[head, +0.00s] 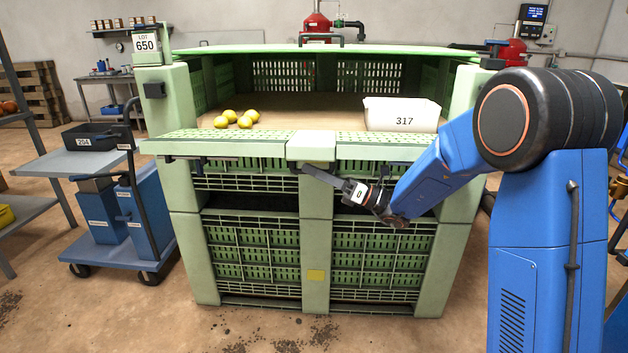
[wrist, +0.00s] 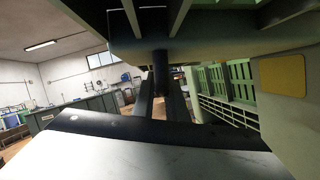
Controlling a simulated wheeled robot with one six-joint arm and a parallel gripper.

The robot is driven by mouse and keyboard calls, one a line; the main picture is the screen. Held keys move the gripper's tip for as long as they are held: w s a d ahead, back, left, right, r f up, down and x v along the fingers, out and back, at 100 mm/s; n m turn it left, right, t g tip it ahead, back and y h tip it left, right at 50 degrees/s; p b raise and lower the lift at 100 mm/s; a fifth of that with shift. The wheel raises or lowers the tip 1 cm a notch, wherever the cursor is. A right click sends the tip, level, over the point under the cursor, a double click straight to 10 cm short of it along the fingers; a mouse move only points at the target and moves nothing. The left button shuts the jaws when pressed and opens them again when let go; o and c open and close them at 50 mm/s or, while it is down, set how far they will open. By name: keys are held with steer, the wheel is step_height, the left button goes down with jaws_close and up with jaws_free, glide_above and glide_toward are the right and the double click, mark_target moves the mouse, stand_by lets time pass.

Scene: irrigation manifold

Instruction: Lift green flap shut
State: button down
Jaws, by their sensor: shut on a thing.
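The green flap (head: 235,146) is folded out at the front of the large green crate and lies about level, its face toward me. A pale block (head: 311,146) sits at the middle of its edge. My gripper (head: 308,170) reaches in from the right, just below the flap's middle. In the wrist view, my gripper (wrist: 160,98) is shut on a dark upright handle piece (wrist: 160,66) that hangs under the flap (wrist: 205,30). The exact contact at the fingertips is partly hidden in the head view.
Inside the crate (head: 320,292) are several yellow-green fruits (head: 228,116) and a white bin (head: 402,113) marked 317. A blue cart (head: 108,215) stands close on the left, with a dark tray (head: 95,137) on it. Open floor lies in front of the crate.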

mark_target(315, 139)
steer(key=r+m, duration=0.1)
steer(key=r, duration=0.1)
steer(key=r+m+t+h, duration=0.1)
steer(key=r+m, duration=0.1)
steer(key=r+m+t, duration=0.1)
steer(key=r, duration=0.2)
steer(key=shift+w+r+m, duration=0.1)
steer(key=shift+w+m, duration=0.2)
steer(key=shift+m, duration=0.1)
steer(key=w+r+m, duration=0.1)
steer(key=r+m, duration=0.1)
steer(key=w+r+m+t+h, duration=0.1)
steer(key=r+m, duration=0.1)
steer(key=r, duration=0.1)
steer(key=w+r+m+h, duration=0.1)
steer(key=w+r, duration=0.1)
steer(key=shift+d+r+m+t, duration=0.1)
steer(key=shift+r+m+t, duration=0.05)
steer(key=shift+m+t, duration=0.2)
steer(key=w+r, duration=0.6)
steer(key=w, duration=0.5)
steer(key=shift+w+d+r+h, duration=0.2)
steer(key=shift+w+h, duration=0.1)
steer(key=c, duration=1.8)
jaws_free()
steer(key=shift+o, duration=0.2)
steer(key=v, duration=1.7)
steer(key=shift+d, duration=0.25)
